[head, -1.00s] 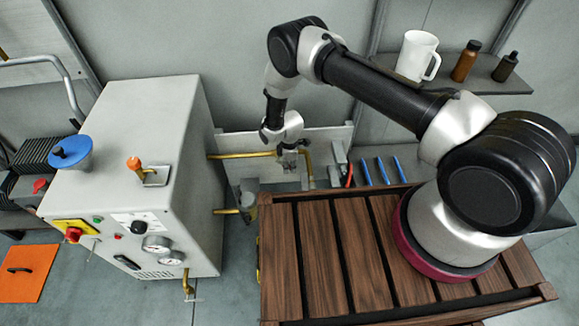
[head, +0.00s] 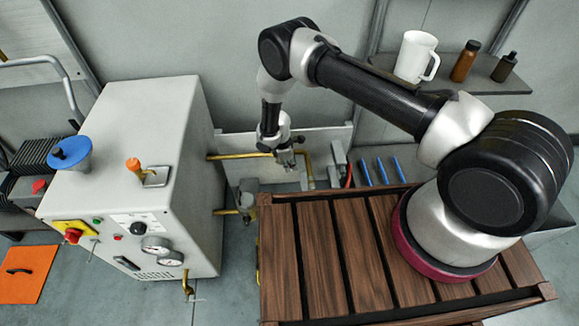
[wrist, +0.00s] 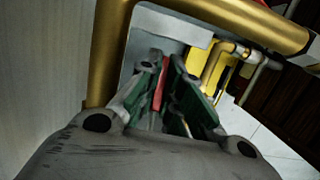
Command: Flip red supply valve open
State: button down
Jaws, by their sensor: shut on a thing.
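The red valve lever (wrist: 161,82) shows in the wrist view as a narrow red strip between the green-padded fingers of my gripper (wrist: 166,68). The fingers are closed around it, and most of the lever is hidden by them. In the head view my gripper (head: 289,162) is at the brass pipe (head: 242,155) in front of the pale wall panel. The red lever cannot be made out there behind the fingers.
The grey machine cabinet (head: 120,165), with an orange-knobbed lever (head: 134,166) on top, stands left of my gripper. A wooden slatted deck (head: 325,255) lies in front. Blue-handled tools (head: 381,172) and a shelf (head: 465,75) with a mug are at right.

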jog(key=h, duration=0.1)
jog(key=r+h, duration=0.1)
jog(key=h, duration=0.1)
jog(key=shift+d+r, duration=0.15)
jog(key=shift+r, duration=0.1)
jog(key=shift+r+h, duration=0.4)
jog(key=shift+h, duration=0.45)
jog(key=shift+r+h, duration=0.4)
jog(key=shift+h, duration=0.45)
jog(key=shift+r, duration=0.1)
jog(key=c, duration=1.9)
grip_release()
jog(key=shift+o, duration=0.2)
jog(key=v, duration=1.2)
